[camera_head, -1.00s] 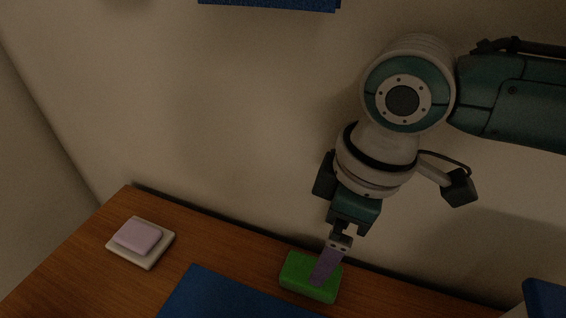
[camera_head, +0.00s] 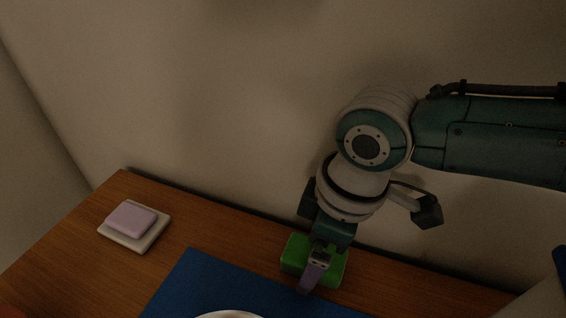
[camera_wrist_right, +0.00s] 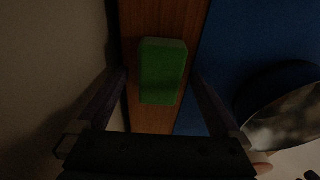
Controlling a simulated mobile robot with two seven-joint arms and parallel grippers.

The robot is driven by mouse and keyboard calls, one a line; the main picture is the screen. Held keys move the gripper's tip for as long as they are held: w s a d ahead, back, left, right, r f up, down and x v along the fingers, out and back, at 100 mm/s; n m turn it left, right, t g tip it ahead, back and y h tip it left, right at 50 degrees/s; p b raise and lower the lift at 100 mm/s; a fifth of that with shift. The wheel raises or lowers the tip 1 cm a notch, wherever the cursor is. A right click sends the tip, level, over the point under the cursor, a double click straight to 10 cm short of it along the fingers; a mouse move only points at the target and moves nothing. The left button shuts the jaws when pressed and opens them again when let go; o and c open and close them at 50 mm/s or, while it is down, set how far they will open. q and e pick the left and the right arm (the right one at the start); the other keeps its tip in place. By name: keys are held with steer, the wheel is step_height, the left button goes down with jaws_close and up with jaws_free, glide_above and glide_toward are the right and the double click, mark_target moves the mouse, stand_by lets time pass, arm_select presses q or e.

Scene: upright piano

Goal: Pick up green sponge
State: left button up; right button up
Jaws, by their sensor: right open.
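The green sponge (camera_head: 296,252) lies on the wooden surface by the wall, just behind the blue mat. In the right wrist view the sponge (camera_wrist_right: 162,72) lies ahead of the fingers, between their lines and nearer the left one. My right gripper (camera_head: 308,284) is above and in front of the sponge and hides part of it. Its fingers (camera_wrist_right: 159,85) are spread wide with nothing between them at their near ends. I cannot tell from the head view whether a finger touches the sponge. My left gripper is not in view.
A pink soap bar (camera_head: 132,217) sits on a pale dish (camera_head: 120,238) at the left. The blue mat (camera_head: 190,285) bears a white round item (camera_head: 230,314), cut off below. The wall (camera_head: 200,130) rises close behind the sponge. Bare wood lies left of the mat.

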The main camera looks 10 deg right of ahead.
steer(key=shift+f, duration=0.25)
steer(key=shift+c, duration=0.4)
steer(key=c, duration=1.3)
